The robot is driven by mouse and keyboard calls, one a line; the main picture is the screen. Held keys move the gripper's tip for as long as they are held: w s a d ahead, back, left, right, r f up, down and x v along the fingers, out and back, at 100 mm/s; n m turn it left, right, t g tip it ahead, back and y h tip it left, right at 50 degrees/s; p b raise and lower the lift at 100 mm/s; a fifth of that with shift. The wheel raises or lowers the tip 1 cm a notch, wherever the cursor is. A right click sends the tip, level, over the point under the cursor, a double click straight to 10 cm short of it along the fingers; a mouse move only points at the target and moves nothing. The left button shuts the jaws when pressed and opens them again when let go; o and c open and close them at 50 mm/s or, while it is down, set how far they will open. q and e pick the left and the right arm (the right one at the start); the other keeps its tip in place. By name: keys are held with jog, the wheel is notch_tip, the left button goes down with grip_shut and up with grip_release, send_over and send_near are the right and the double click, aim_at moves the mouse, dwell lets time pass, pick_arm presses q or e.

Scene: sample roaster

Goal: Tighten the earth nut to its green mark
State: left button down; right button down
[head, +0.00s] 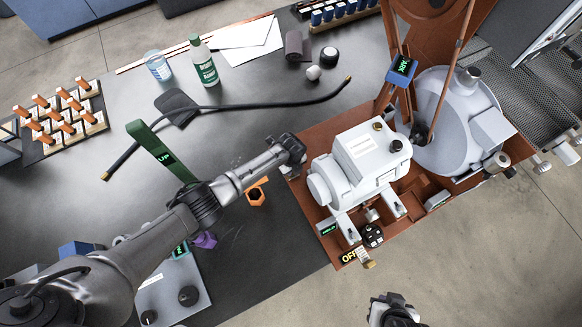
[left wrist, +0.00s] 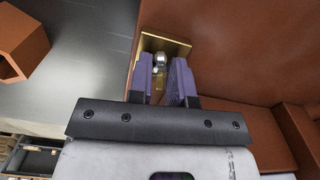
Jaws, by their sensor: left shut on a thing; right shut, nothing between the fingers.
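In the left wrist view, a small silver earth nut (left wrist: 160,61) sits in front of a brass plate (left wrist: 178,46) on the brown roaster base (left wrist: 212,62). The purple fingertips of my left gripper (left wrist: 161,76) are shut on it, one finger on each side. The green mark cannot be made out. In the head view, my left arm reaches the left edge of the base, and its wrist hides the nut and fingers. My right gripper (head: 393,301) is shut and empty over the floor at the bottom, apart from the roaster.
The white roaster (head: 365,155) stands on the base at right. A black cable (head: 230,107) with brass ends lies loose across the bench. An orange hexagonal holder (head: 256,196) sits beside my left arm. A green bottle (head: 205,65) and a glass (head: 158,66) stand farther back.

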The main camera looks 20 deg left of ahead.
dwell(0.5)
pick_arm(q)
jog(key=c, duration=1)
grip_release()
jog(key=shift+c, duration=0.2)
jog(key=shift+r, duration=0.55)
notch_tip(320, 180, up, 13)
jog(key=p, duration=0.4)
